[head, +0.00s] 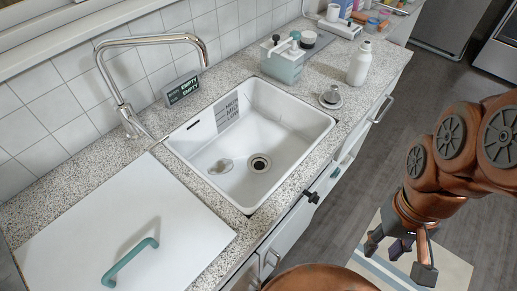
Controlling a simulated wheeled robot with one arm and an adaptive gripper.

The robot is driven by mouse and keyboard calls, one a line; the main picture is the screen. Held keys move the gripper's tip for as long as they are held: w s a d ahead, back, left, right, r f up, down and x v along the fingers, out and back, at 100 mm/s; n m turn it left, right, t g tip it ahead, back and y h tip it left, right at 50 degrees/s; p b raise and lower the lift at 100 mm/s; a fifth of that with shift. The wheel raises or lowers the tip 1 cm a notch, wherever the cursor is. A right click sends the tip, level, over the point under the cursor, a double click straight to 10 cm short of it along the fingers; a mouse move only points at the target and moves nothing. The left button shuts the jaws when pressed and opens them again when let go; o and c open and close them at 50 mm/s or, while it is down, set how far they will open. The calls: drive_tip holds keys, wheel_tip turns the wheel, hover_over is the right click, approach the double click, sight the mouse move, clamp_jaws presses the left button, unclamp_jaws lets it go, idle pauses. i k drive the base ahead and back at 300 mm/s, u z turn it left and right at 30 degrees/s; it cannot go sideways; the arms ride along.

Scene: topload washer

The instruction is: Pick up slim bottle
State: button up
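A slim white bottle (360,64) with a narrow neck stands upright on the speckled counter, beyond the sink and close to the counter's front edge. My gripper (399,258) is at the lower right, out over the floor in front of the counter and well apart from the bottle. Its fingers point down and are spread apart. A small purple-grey part shows between them; I cannot tell what it is.
The white sink (250,170) with its curved faucet (117,88) fills the middle. A metal stopper (331,97) and a pale teal caddy (283,62) stand near the bottle. A white board (110,225) with a teal handle lies at left. Small items crowd the far counter.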

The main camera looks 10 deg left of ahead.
sight(361, 59)
drive_tip(key=u, duration=0.05)
drive_tip(key=k, duration=0.4)
drive_tip(key=z, duration=0.7)
drive_tip(key=i, duration=0.7)
drive_tip(key=u, duration=2.1)
